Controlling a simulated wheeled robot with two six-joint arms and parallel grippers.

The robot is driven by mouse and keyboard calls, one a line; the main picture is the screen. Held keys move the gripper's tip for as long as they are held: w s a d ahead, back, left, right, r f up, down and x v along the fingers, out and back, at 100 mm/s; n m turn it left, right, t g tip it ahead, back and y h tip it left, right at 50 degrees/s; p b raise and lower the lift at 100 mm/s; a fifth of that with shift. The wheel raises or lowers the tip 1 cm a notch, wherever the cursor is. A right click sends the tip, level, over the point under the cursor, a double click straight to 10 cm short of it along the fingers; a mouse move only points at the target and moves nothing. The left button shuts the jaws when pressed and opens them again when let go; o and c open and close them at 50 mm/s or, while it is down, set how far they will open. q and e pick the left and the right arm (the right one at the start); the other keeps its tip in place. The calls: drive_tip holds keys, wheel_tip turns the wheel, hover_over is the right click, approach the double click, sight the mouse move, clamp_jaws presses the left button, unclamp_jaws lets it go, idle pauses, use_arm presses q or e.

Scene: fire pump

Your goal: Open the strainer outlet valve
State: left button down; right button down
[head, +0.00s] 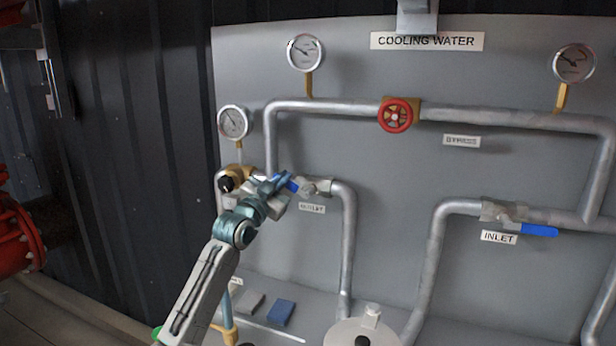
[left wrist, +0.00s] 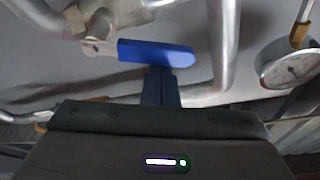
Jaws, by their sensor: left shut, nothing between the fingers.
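The strainer outlet valve (head: 316,187) sits on a grey pipe left of centre, above a small partly readable label (head: 312,209). Its blue lever (head: 293,186) points left, along the pipe, and is partly hidden by my gripper in the head view. In the left wrist view the blue lever (left wrist: 156,53) lies across the picture, right of the valve body. My left gripper (head: 278,183) is shut and empty at the lever's free part. In the left wrist view its fingertips (left wrist: 160,72) overlap the lever's lower edge; I cannot tell whether they touch. My right gripper is out of view.
The inlet valve (head: 503,211) with its blue lever (head: 540,230) is at the right. A red handwheel (head: 396,115) is on the upper pipe. A gauge (head: 233,122) and a brass fitting (head: 229,178) are close to my left gripper. Pipes run along the grey panel (head: 400,172).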

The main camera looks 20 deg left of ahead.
use_arm(q)
drive_tip(key=shift+s+a+f+n+y, duration=0.1)
drive_tip(key=shift+a+f+n+y, duration=0.25)
drive_tip(key=shift+f+n, duration=0.45)
drive_tip(key=shift+a+f+n+y, duration=0.35)
drive_tip(key=shift+f+n, duration=0.25)
drive_tip(key=shift+n, duration=0.3)
drive_tip(key=shift+f, duration=0.1)
wheel_tip(320, 180, up, 5)
drive_tip(key=p, duration=0.3)
drive_tip(key=f+b+v, duration=0.1)
drive_tip(key=b+v, duration=0.4)
drive_tip(key=v, duration=0.5)
drive_tip(key=shift+d, duration=0.4)
